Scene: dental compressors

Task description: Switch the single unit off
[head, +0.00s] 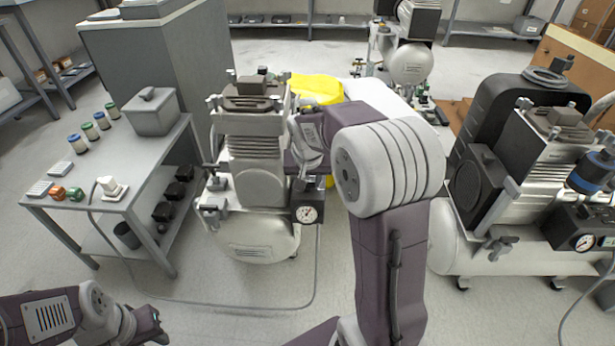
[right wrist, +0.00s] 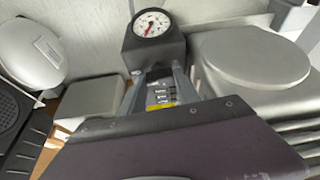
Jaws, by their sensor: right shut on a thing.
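The single unit (head: 258,160) is a grey compressor on a light round tank, standing in the middle of the head view. Its black switch box (head: 307,196) with a white gauge (head: 308,213) is on its right side. My right gripper (head: 309,165) comes down at that box from above. In the right wrist view its fingers (right wrist: 160,82) reach the near side of the switch box (right wrist: 155,50), below the gauge (right wrist: 151,24). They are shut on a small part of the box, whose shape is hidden. My left gripper (head: 148,325) is low at left, away from the unit; its opening is unclear.
A grey table (head: 150,205) with jars, a box and a white plug (head: 111,187) stands at left. A cable (head: 225,305) loops on the floor. A larger compressor (head: 520,230) stands at right. Yellow material (head: 316,88) shows behind the single unit.

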